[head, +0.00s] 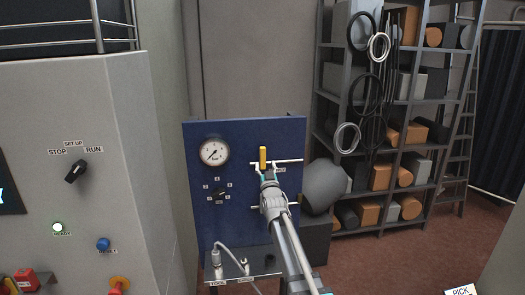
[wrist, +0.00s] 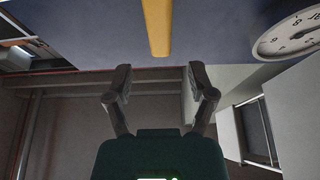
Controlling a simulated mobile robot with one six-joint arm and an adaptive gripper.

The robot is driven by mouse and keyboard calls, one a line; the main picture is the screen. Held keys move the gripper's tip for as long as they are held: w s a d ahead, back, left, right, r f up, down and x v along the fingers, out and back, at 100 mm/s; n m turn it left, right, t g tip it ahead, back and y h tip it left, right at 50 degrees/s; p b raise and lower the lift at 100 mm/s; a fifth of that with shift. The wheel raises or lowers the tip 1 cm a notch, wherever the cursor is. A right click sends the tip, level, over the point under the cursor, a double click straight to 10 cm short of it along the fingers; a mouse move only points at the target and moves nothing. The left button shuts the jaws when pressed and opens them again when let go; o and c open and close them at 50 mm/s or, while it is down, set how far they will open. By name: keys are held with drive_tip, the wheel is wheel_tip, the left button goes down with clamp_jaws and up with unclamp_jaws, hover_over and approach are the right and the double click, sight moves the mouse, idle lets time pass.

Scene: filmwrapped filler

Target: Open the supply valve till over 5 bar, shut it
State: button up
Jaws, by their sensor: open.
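The supply valve has a yellow lever (head: 263,157) that stands upright, across a pale horizontal pipe (head: 288,161) on the blue panel (head: 243,136). The round white pressure gauge (head: 214,152) is to its left; its needle seems to point to the lower left, but the figures are too small to read. My gripper (head: 267,173) is just below the lever in the head view. In the wrist view my gripper (wrist: 160,80) is open and empty, and the lever (wrist: 157,26) lies beyond the fingertips, roughly centred between them. The gauge (wrist: 291,35) is partly cut off there.
A selector knob (head: 219,194) sits under the gauge, and a small shelf (head: 240,270) with a hose fitting is below. A grey rounded object (head: 322,187) stands right of the panel. A grey control cabinet (head: 110,120) is at left, loaded shelving (head: 395,130) at right.

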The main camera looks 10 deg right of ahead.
sight(263, 155)
drive_tip(key=shift+p+x, duration=1.15)
drive_tip(key=shift+x, duration=2.45)
clamp_jaws()
